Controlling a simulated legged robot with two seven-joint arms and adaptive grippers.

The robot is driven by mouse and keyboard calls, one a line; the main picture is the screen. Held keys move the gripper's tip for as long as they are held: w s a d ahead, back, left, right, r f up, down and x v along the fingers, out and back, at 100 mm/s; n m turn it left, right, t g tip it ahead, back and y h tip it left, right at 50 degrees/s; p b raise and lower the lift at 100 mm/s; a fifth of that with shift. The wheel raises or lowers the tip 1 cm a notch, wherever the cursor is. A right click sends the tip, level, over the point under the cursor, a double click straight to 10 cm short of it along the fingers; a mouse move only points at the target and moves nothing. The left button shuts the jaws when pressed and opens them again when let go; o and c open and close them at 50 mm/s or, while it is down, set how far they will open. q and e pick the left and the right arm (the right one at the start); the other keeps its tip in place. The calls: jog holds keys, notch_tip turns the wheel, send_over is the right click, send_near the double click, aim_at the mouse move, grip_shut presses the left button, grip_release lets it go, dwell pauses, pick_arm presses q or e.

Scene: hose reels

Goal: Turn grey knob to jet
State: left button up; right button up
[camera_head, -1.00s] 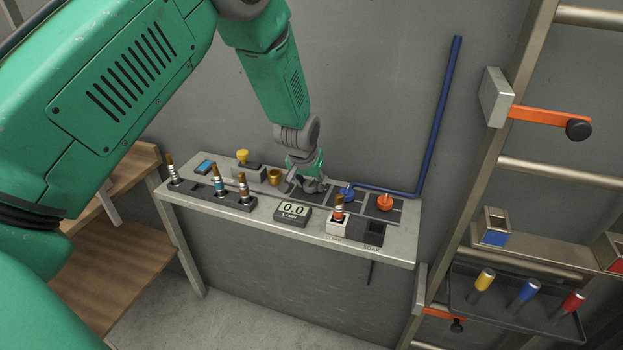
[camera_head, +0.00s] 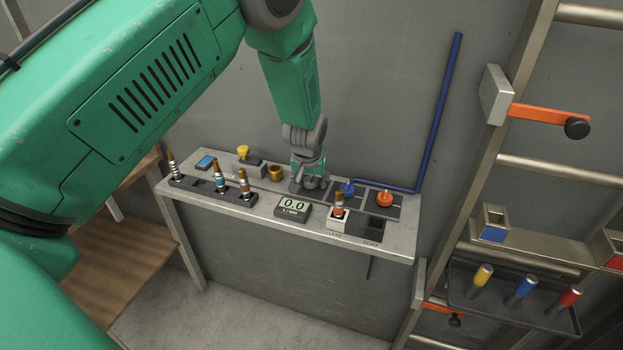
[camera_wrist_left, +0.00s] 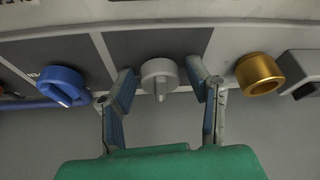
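The grey knob (camera_wrist_left: 160,76) sits on a dark panel of the bench, seen in the left wrist view. Its pointer bar is roughly upright in that view. My left gripper (camera_wrist_left: 162,90) is open, with one finger on each side of the knob; a gap shows between each finger and the knob. In the head view my left gripper (camera_head: 311,184) is low over the bench and hides most of the knob. No jet marking is readable. My right gripper is not in view.
A blue knob (camera_wrist_left: 62,86) and a brass cup (camera_wrist_left: 260,74) flank the grey knob. A blue pipe (camera_head: 440,110) rises behind.

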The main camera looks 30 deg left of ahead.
pick_arm(q)
jog(key=shift+w+r, duration=0.1)
jog(key=shift+w, duration=0.05)
jog(key=shift+r, duration=0.1)
jog(key=shift+r, duration=0.3)
jog(key=v, duration=1.1)
jog(key=shift+f, duration=0.1)
